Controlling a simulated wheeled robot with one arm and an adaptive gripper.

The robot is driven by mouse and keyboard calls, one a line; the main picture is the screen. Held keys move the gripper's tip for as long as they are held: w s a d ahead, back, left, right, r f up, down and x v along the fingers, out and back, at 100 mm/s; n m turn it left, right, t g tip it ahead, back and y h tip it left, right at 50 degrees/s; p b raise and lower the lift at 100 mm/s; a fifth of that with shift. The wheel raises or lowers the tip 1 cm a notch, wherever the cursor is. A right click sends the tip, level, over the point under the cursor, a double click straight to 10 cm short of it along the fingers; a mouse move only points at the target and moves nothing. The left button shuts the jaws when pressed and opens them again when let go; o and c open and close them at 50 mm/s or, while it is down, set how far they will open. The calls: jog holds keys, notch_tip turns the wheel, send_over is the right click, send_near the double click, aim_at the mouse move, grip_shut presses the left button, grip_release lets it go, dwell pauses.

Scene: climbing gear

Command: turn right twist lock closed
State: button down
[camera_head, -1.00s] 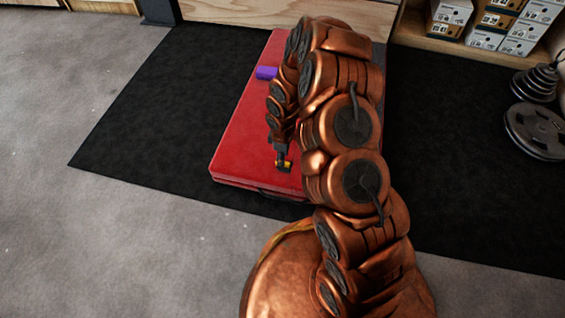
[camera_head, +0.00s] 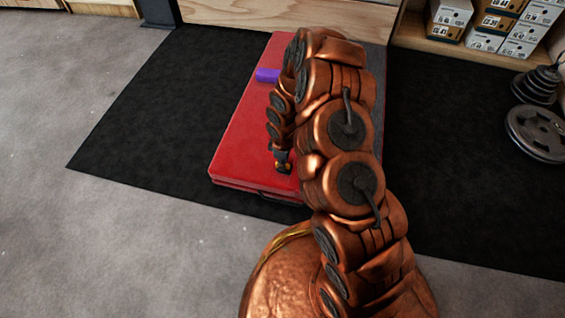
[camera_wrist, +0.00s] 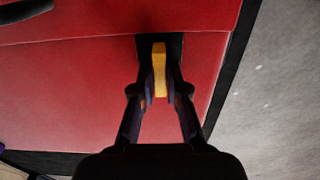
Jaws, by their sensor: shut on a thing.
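The twist lock shows as a yellow piece (camera_wrist: 159,68) on a dark plate on the red case in the wrist view. My gripper (camera_wrist: 160,85) is shut on it, one finger on each side. The lock's long side runs roughly along the line of the fingers in this view. In the head view my gripper (camera_head: 283,165) is at the near part of the red case (camera_head: 232,155), where the lock is mostly hidden between the fingers. My copper arm hides the right part of the case.
A purple object (camera_head: 267,75) lies on the red case, left of my arm. The case rests on a black mat (camera_head: 150,120). Weight plates (camera_head: 537,132) stand at the right. Shelved boxes (camera_head: 490,28) are at the back right. Grey floor at the left is clear.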

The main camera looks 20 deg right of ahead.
jog(key=shift+r+m+p, duration=0.1)
jog(key=shift+m+p, duration=0.2)
jog(key=shift+p, duration=0.15)
jog(key=shift+r+m+p, duration=0.1)
jog(key=shift+m+p, duration=0.4)
jog(key=shift+p, duration=0.3)
jog(key=m+p, duration=0.2)
jog(key=p, duration=0.1)
jog(key=shift+r, duration=0.1)
jog(key=m+p, duration=0.5)
jog(key=p, duration=0.1)
jog(key=shift+m, duration=0.4)
jog(key=shift+s+m+p, duration=0.1)
jog(key=shift+m+p, duration=0.9)
jog(key=shift+p, duration=0.2)
jog(key=shift+m+p, duration=0.8)
jog(key=shift+p, duration=0.05)
jog(key=shift+m+p, duration=0.8)
jog(key=shift+m, duration=0.1)
jog(key=shift+f+m+p, duration=0.15)
jog(key=shift+m+p, duration=0.45)
jog(key=shift+m, duration=0.2)
jog(key=shift+f+m+p, duration=0.15)
jog(key=shift+m+p, duration=0.4)
jog(key=shift+m, duration=0.25)
